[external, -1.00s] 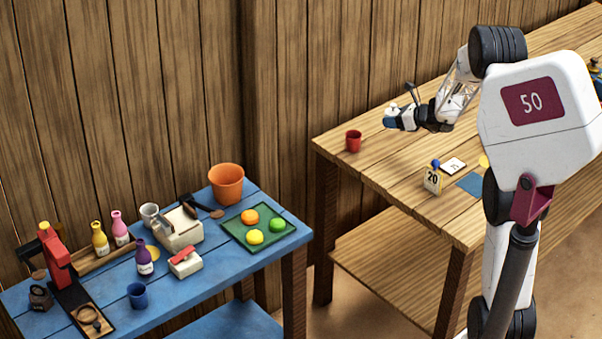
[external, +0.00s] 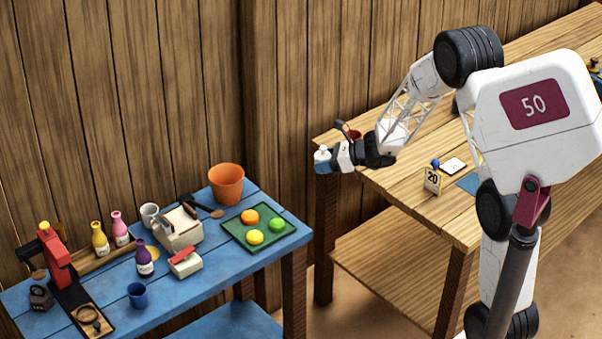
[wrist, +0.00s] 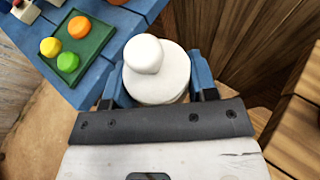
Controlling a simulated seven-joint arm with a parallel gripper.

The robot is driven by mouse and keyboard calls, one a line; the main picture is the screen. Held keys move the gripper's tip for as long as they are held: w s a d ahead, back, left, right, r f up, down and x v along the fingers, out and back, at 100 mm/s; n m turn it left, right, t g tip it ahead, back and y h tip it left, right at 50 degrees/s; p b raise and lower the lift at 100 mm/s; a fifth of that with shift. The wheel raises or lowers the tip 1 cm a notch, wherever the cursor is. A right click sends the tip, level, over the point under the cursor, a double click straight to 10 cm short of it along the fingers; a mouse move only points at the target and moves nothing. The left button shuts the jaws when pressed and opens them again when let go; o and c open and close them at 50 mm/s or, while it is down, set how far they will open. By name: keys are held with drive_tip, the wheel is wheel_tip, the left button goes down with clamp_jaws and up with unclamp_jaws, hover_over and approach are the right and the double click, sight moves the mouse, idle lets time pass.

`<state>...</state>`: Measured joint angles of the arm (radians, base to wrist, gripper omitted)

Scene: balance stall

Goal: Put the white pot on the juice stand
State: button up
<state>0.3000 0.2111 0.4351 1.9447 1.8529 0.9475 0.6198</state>
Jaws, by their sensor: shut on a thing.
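My gripper (external: 328,161) is shut on the white pot (external: 321,153), a small round pot with a knob on top. In the wrist view the white pot (wrist: 157,80) sits between the blue fingers, knob toward the camera. The gripper holds it in the air near the left end of the wooden table, right of the blue table. The blue table (external: 205,272), with a red press (external: 56,257), bottles and fruit, appears to be the juice stand. It stands at lower left, and its corner also shows in the wrist view.
The blue table holds an orange pot (external: 226,183), a green tray (external: 258,228) with three fruits, a purple bottle (external: 145,260) and a blue cup (external: 137,294). Its front right corner is bare. A gap separates it from the wooden table (external: 400,205).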

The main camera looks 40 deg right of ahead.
drive_tip(key=s+a+n+g, duration=0.1)
drive_tip(key=s+a, duration=0.2)
drive_tip(key=a, duration=0.3)
drive_tip(key=s+a+n+y, duration=0.1)
drive_tip(key=s+a, duration=0.2)
drive_tip(key=a, duration=0.4)
drive_tip(key=s+a+g+y, duration=0.1)
drive_tip(key=s+a, duration=0.2)
drive_tip(key=a, duration=0.4)
drive_tip(key=shift+s+a+f+n+g, duration=0.2)
drive_tip(key=shift+a+f+n+g, duration=0.1)
drive_tip(key=shift+n, duration=0.1)
drive_tip(key=s+a+f+n+g+y, duration=0.1)
drive_tip(key=s+a+n+g, duration=0.1)
drive_tip(key=s+a, duration=1.2)
drive_tip(key=shift+a+n+g+y, duration=0.2)
drive_tip(key=shift+n+g+y, duration=0.1)
drive_tip(key=shift+n+g, duration=0.1)
drive_tip(key=shift+w, duration=0.1)
hover_over(229, 265)
drive_tip(key=shift+f, duration=0.75)
drive_tip(key=shift+f, duration=1.75)
drive_tip(key=shift+f, duration=0.1)
